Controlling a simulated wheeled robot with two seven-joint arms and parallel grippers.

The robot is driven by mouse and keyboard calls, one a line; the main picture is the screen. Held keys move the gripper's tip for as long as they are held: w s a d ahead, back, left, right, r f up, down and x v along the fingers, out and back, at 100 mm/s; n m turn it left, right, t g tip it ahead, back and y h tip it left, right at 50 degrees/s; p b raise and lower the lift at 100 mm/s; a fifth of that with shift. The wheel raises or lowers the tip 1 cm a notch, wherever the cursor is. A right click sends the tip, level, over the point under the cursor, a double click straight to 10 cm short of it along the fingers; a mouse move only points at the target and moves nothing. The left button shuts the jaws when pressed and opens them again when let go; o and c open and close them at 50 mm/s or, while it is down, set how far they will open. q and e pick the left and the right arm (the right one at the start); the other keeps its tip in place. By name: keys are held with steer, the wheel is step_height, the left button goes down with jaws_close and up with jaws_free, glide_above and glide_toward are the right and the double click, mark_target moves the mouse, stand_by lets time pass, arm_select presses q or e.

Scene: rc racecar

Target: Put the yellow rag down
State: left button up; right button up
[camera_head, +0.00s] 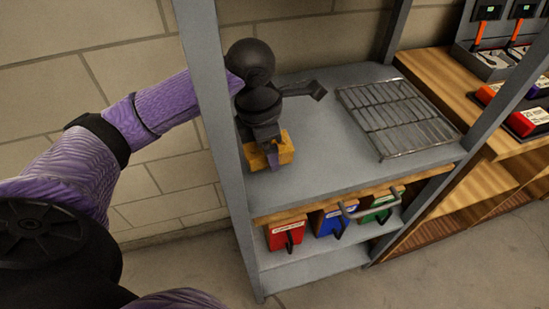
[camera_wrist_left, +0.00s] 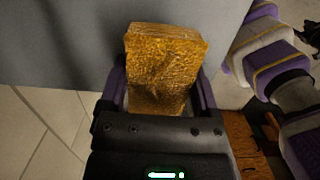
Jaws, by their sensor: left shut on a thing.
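The yellow rag (camera_head: 286,149) is a yellow-orange block-like piece at the left front of the grey shelf top (camera_head: 320,150) in the head view. My left gripper (camera_head: 272,153) is shut on it, with a purple finger showing in front of it. In the left wrist view the rag (camera_wrist_left: 163,65) sits between the two purple fingers of my left gripper (camera_wrist_left: 160,92), with grey surface behind it. I cannot tell whether the rag touches the shelf top. My right gripper is not clearly in view.
A wire rack (camera_head: 398,117) lies on the right of the shelf top. Grey posts (camera_head: 215,110) frame the shelf. Red (camera_head: 286,234), blue (camera_head: 333,221) and green boxes stand on the lower shelf. A wooden bench (camera_head: 450,80) with devices is at right. The shelf's middle is clear.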

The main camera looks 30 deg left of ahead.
arm_select(q)
step_height(320, 180, down, 4)
steer(key=shift+r+b, duration=0.25)
steer(key=shift+b, duration=0.3)
arm_select(e)
steer(key=shift+d+f, duration=0.45)
steer(key=shift+f, duration=0.15)
